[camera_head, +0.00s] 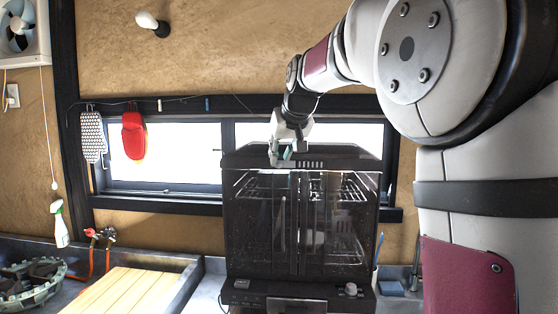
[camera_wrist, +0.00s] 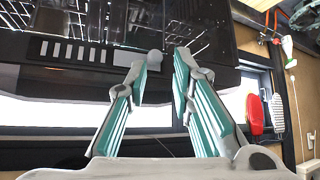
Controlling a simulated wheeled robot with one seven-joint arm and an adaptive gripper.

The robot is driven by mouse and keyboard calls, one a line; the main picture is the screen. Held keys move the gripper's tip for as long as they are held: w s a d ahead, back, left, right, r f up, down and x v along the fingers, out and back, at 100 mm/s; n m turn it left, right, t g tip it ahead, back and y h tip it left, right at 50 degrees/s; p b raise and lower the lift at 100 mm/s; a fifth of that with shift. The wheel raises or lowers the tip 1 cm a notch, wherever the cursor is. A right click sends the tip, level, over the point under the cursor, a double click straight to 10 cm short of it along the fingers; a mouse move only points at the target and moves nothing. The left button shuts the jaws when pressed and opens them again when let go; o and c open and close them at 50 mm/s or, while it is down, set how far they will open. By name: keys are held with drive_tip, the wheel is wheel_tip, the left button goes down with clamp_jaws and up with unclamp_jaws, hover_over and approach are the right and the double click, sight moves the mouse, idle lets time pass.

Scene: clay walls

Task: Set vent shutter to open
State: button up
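A black oven (camera_head: 234,222) with glass doors stands on the counter. A vent with a row of pale slots (camera_wrist: 75,52) is set in its upper part; the slots also show in the head view (camera_head: 311,164). A small rounded grey knob (camera_wrist: 154,57) sits beside the slots in the wrist view, possibly the shutter's handle. My gripper (camera_wrist: 160,64) is open, with its two teal-sided fingers apart and the knob between their tips. I cannot tell whether either finger touches it. In the head view my gripper (camera_head: 286,155) is at the oven's top front, left of the slots.
A window (camera_head: 165,155) is behind the oven. A red mitt (camera_head: 134,137) and a patterned mitt (camera_head: 92,138) hang at the left. A blue sponge (camera_head: 391,288) lies right.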

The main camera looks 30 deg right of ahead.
drive_tip(key=v, duration=0.9)
drive_tip(key=shift+f, duration=0.1)
